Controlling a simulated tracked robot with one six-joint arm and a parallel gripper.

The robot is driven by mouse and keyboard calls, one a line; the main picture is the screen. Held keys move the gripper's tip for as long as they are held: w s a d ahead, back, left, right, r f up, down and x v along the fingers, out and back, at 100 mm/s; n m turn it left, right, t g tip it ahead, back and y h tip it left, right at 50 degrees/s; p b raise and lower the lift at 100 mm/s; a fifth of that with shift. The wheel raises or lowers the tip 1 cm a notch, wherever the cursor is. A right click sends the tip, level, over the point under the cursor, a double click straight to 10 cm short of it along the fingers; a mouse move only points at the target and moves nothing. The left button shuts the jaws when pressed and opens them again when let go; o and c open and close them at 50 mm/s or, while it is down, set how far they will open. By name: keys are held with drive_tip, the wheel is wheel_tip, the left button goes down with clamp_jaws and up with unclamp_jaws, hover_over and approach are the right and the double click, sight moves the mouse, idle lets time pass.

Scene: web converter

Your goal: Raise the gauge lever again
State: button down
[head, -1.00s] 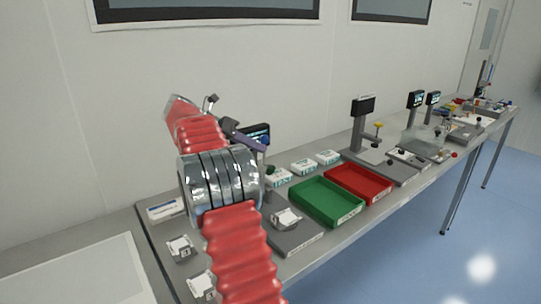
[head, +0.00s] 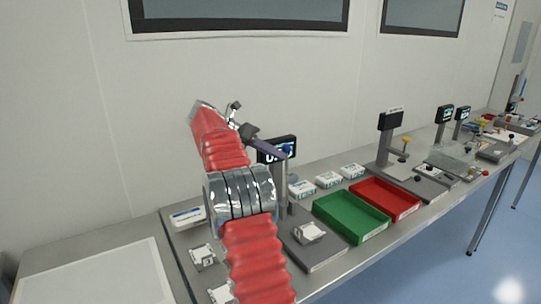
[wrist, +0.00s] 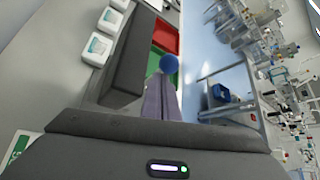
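The gauge stands behind my arm in the head view, with a dark, lit display (head: 277,149) on a grey column (head: 283,192). A blue ball knob (head: 285,149), apparently the gauge lever's, sits at the display's lower right. My gripper (head: 284,154) has its purple-grey fingers at this knob. In the wrist view the fingers (wrist: 161,98) lie close together and look shut, and the blue knob (wrist: 166,62) shows at their tips. I cannot tell whether they touch or grip it. The lever's arm is hidden.
A green tray (head: 351,232) and a red tray (head: 408,211) stand right of the gauge. White boxes (head: 328,179) line the wall. A metal part (head: 309,232) lies on the gauge's base plate (head: 326,254). Another gauge (head: 390,120) stands farther right.

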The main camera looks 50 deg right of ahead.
drive_tip(key=shift+s+d+r, duration=0.15)
drive_tip(key=shift+d, duration=0.15)
drive_tip(key=v, duration=0.7)
drive_tip(key=shift+w+a, duration=0.3)
drive_tip(key=shift+a, duration=0.15)
drive_tip(key=shift+a, duration=0.1)
